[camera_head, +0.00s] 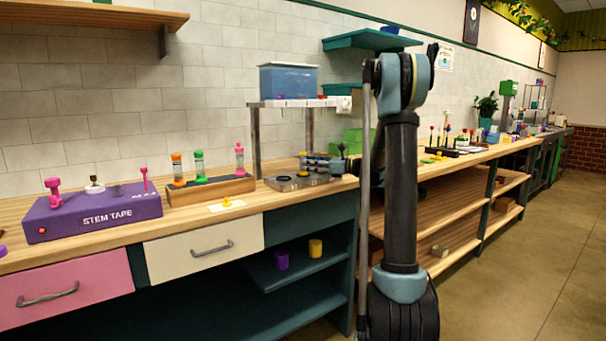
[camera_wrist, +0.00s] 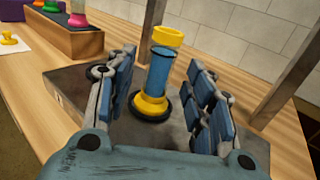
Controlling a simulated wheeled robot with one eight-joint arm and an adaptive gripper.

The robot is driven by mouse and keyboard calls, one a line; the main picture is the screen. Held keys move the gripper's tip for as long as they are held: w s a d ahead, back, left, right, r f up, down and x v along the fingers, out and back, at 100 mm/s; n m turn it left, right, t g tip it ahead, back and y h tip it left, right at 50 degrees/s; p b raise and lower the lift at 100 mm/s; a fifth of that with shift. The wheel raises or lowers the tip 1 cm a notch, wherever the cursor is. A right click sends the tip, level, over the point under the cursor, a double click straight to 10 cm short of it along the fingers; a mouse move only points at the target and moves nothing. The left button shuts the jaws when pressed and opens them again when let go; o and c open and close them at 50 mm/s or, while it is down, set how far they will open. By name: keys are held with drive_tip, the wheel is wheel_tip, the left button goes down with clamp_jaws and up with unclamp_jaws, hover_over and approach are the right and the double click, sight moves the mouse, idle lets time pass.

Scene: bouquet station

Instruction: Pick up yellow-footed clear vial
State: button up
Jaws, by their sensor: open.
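The yellow-footed clear vial (camera_wrist: 158,80) stands upright in a dark ring on a grey metal plate (camera_wrist: 80,85) in the wrist view. It has a yellow foot, a yellow top and a bluish see-through body. My gripper (camera_wrist: 165,72) is open, with one finger pad on each side of the vial. A gap shows on both sides, so the pads do not visibly touch it. In the head view my gripper (camera_head: 316,164) is low over the plate (camera_head: 297,181), and I cannot make out the vial there.
A wooden rack (camera_head: 211,189) with orange, green and pink vials stands left of the plate. A purple stem tape box (camera_head: 92,214) is farther left. Metal posts of a raised shelf (camera_head: 292,103), carrying a blue bin (camera_head: 288,80), rise close behind my gripper.

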drive_tip(key=x, duration=0.3)
drive_tip(key=shift+a, duration=0.15)
clamp_jaws()
